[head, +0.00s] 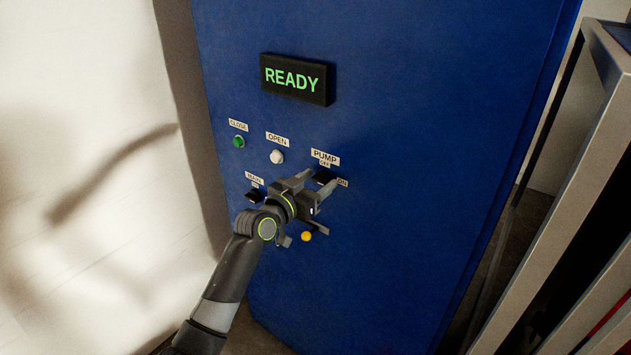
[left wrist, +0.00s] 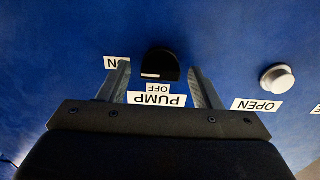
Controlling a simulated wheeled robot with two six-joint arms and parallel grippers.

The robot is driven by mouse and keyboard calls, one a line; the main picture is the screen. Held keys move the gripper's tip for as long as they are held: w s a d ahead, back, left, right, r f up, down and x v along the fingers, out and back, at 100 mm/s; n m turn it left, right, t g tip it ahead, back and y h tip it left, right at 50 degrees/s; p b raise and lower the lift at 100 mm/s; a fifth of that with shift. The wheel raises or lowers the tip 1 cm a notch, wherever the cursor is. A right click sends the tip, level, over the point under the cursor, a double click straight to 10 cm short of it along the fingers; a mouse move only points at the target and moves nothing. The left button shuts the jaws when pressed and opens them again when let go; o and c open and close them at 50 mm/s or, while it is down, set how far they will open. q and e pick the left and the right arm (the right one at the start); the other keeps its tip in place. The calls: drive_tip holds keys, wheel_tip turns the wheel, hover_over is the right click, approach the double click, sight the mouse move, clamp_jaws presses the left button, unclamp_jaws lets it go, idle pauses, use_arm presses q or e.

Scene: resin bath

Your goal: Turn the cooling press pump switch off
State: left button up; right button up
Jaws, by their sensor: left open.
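The blue press panel (head: 400,130) carries the pump switch, a black knob (head: 322,175) below a PUMP label (head: 325,157). In the left wrist view, upside down, the black pump knob (left wrist: 161,62) shows a white strip at its edge facing the OFF label (left wrist: 158,88). The ON label (head: 343,183) is to the knob's right in the head view. My left gripper (head: 319,184) is open at the knob. In the left wrist view, its fingers (left wrist: 158,76) appear on either side of the knob; I cannot tell whether they touch it. My right gripper is not in view.
A display (head: 297,80) reads READY. A green CLOSE button (head: 239,142), white OPEN button (head: 277,156) and black MAIN switch (head: 254,196) are left of the pump switch. An orange light (head: 306,237) is below. A metal frame (head: 560,190) stands at right.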

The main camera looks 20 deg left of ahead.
use_arm(q)
drive_tip(key=shift+c, duration=0.5)
drive_tip(key=c, duration=0.9)
drive_tip(key=shift+n, duration=0.3)
drive_tip(key=n+p, duration=0.2)
drive_tip(key=n, duration=0.1)
drive_tip(key=shift+a+r+n, duration=0.1)
drive_tip(key=shift+n, duration=0.3)
drive_tip(key=n+p, duration=0.2)
drive_tip(key=n, duration=0.2)
drive_tip(key=shift+n, duration=0.3)
drive_tip(key=n+p, duration=0.1)
drive_tip(key=n, duration=0.3)
drive_tip(key=shift+w+a+p, duration=0.1)
drive_tip(key=shift+p, duration=0.3)
drive_tip(key=shift+f+n+p, duration=0.15)
drive_tip(key=shift+n+p, duration=0.25)
drive_tip(key=shift+n, duration=0.8)
drive_tip(key=shift+f+n+p, duration=0.15)
drive_tip(key=shift+n+p, duration=0.25)
drive_tip(key=shift+n, duration=0.8)
